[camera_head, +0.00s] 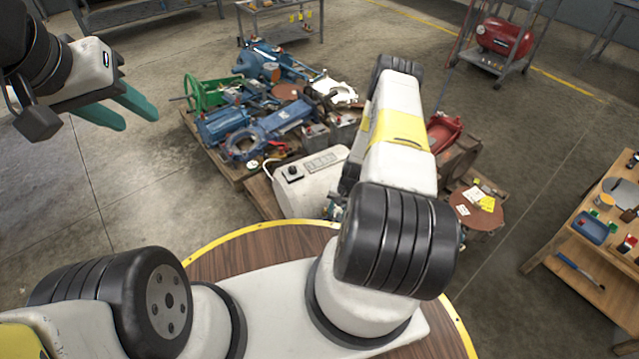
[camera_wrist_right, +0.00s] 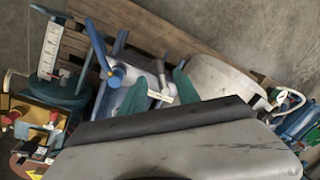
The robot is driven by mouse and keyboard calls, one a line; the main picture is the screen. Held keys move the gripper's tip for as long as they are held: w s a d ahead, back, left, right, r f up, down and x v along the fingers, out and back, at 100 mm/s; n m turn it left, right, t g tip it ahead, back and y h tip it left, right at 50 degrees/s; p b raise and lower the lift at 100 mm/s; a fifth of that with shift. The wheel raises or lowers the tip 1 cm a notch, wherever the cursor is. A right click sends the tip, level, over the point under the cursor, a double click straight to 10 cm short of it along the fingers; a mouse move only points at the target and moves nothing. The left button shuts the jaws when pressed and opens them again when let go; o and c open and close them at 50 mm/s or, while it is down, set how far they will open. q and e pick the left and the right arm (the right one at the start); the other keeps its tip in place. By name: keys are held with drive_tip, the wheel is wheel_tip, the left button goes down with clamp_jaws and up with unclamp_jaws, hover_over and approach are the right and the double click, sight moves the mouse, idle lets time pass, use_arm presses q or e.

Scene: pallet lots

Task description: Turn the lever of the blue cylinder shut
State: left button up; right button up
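In the right wrist view a light blue body (camera_wrist_right: 122,100), which looks like the blue cylinder, lies partly behind my wrist housing. A slim grey lever-like part (camera_wrist_right: 161,73) with a pale end shows between the teal fingers of my right gripper (camera_wrist_right: 161,80). The fingers are apart; I cannot tell whether either touches it. In the head view my right arm hides this gripper and the cylinder. My left gripper (camera_head: 140,118) is open and empty at the upper left, over bare floor.
A pallet (camera_head: 262,190) carries crowded parts: a green handwheel (camera_head: 203,93), blue pump pieces (camera_head: 275,122) and a white box (camera_head: 308,180). A wooden table (camera_head: 547,255) stands at the right. A red compressor (camera_head: 503,37) sits at the back. Floor at left is clear.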

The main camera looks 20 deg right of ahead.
sight(334, 220)
drive_tip(key=f, duration=0.5)
drive_tip(key=shift+w+a+f, duration=0.15)
drive_tip(key=shift+w+a, duration=0.05)
drive_tip(key=shift+a, duration=0.2)
clamp_jaws()
idle(1.0)
